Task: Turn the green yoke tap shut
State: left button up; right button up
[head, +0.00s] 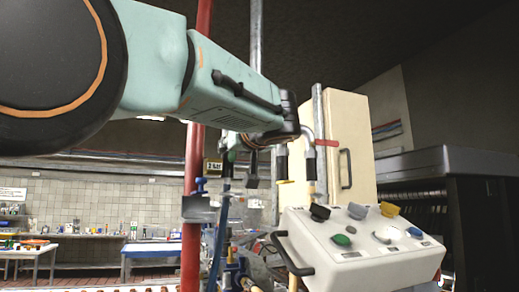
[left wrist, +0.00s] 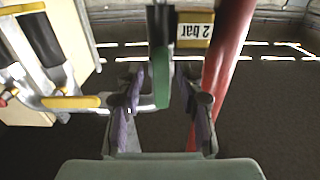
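The green yoke tap shows its green handle (left wrist: 162,88) in the left wrist view, upright below a dark pipe. My left gripper (left wrist: 165,112) is open, with purple-padded fingers on either side of the handle. The handle is nearer the left finger in that view; I cannot tell whether they touch. In the head view my left arm reaches in from the upper left, and my left gripper (head: 242,170) hangs among the pipes. The tap is mostly hidden there. My right gripper is not in view.
A red pipe (head: 194,150) stands close by, with a "2 bar" sign (left wrist: 195,30). A yellow handle (left wrist: 70,101) lies left of my fingers in the wrist view. A blue-handled valve (head: 200,186) and a white control box (head: 355,245) stand nearby. A cream cabinet (head: 352,125) is behind.

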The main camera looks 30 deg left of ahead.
pick_arm(q)
jog(key=shift+a, duration=0.2)
jog(key=c, duration=0.3)
jog(key=shift+s+d+r, duration=0.1)
jog(key=shift+d, duration=0.1)
grip_shut()
